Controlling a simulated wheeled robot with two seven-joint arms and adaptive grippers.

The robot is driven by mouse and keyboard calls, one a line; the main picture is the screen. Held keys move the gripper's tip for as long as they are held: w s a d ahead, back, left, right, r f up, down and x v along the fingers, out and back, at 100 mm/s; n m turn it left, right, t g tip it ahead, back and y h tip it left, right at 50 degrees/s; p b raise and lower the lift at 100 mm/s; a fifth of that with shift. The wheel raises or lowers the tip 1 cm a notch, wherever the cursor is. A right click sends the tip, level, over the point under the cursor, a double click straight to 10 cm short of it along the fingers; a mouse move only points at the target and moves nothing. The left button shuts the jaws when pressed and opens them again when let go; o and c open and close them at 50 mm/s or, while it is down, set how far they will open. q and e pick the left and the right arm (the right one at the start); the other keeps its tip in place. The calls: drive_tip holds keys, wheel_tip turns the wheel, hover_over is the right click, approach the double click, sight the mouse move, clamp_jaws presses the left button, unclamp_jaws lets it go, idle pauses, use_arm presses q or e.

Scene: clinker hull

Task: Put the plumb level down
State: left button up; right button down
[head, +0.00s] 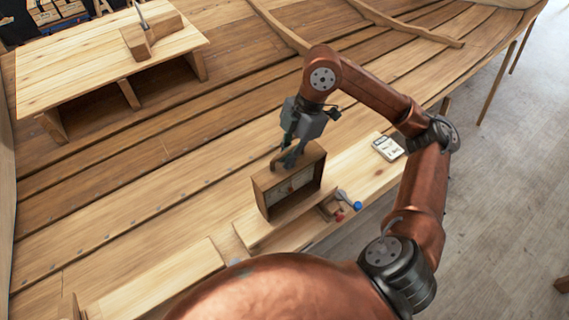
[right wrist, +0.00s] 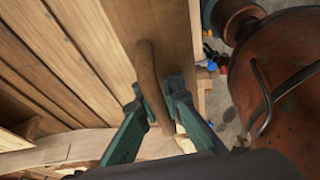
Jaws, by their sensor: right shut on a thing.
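The plumb level (head: 291,190) is a wooden box-like frame with a pale face inside and a curved handle on top. My right gripper (head: 287,161) comes down from above and is shut on that handle. In the right wrist view the green fingers (right wrist: 160,98) close around the brown handle (right wrist: 146,62), with the level's flat wooden top behind it. The level stands about upright over the light plank bench (head: 250,231) along the hull's near side. I cannot tell whether its base touches the bench. My left gripper is not in view.
Beside the level, a small wooden holder has red- and blue-ended tools (head: 349,203). A white labelled box (head: 388,148) lies further along the bench. A raised wooden platform (head: 100,65) with a wooden block (head: 152,37) stands at upper left. Ribbed hull planking (head: 150,165) lies between.

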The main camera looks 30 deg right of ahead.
drive_tip(key=shift+f, duration=0.6)
drive_tip(key=shift+f, duration=0.15)
drive_tip(key=c, duration=2.1)
unclamp_jaws()
drive_tip(key=b+v, duration=0.1)
drive_tip(key=v, duration=1.1)
